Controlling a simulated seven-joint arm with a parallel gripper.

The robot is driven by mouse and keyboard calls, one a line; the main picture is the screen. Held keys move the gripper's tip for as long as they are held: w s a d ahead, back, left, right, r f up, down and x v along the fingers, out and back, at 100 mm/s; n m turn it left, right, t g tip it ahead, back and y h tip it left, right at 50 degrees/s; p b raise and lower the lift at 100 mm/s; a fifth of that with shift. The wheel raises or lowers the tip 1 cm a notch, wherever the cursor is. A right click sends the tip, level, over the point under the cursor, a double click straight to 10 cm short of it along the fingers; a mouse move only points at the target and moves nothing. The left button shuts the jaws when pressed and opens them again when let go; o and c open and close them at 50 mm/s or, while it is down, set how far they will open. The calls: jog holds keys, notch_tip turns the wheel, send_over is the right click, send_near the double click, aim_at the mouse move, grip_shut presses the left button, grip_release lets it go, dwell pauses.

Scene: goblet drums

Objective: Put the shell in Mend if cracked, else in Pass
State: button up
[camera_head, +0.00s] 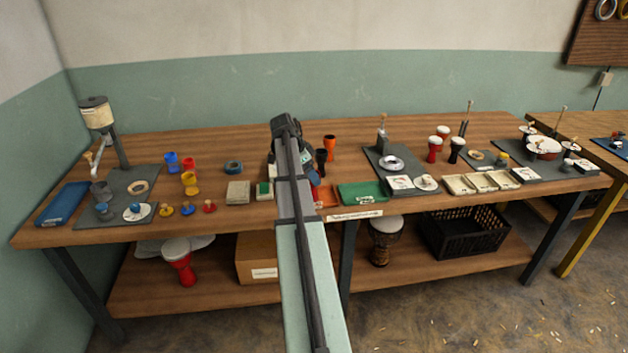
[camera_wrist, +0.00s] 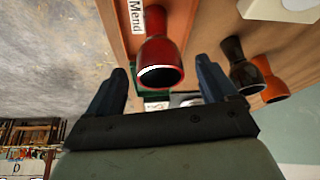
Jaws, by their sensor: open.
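A red goblet shell (camera_wrist: 168,47) shows in the wrist view with its dark, pale-edged mouth towards me. It appears to stand upright in the orange-red tray labelled Mend (camera_wrist: 112,35). My gripper (camera_wrist: 160,66) is open, with a finger on each side of the shell's mouth and visible gaps; I cannot tell how near in depth it is. I see no crack on the side that shows. In the head view my arm hides most of the Mend tray (camera_head: 328,197) and shell. A green tray (camera_head: 362,193) lies right of it; no Pass label is readable.
A black shell (camera_head: 321,161) and an orange shell (camera_head: 329,142) stand close behind, and also show at right in the wrist view. A grey plate with a metal disc (camera_head: 391,163) lies to the right. Colored cups and knobs (camera_head: 189,184) stand left of my arm.

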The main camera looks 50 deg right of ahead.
jog(key=v, duration=0.7)
dwell(0.5)
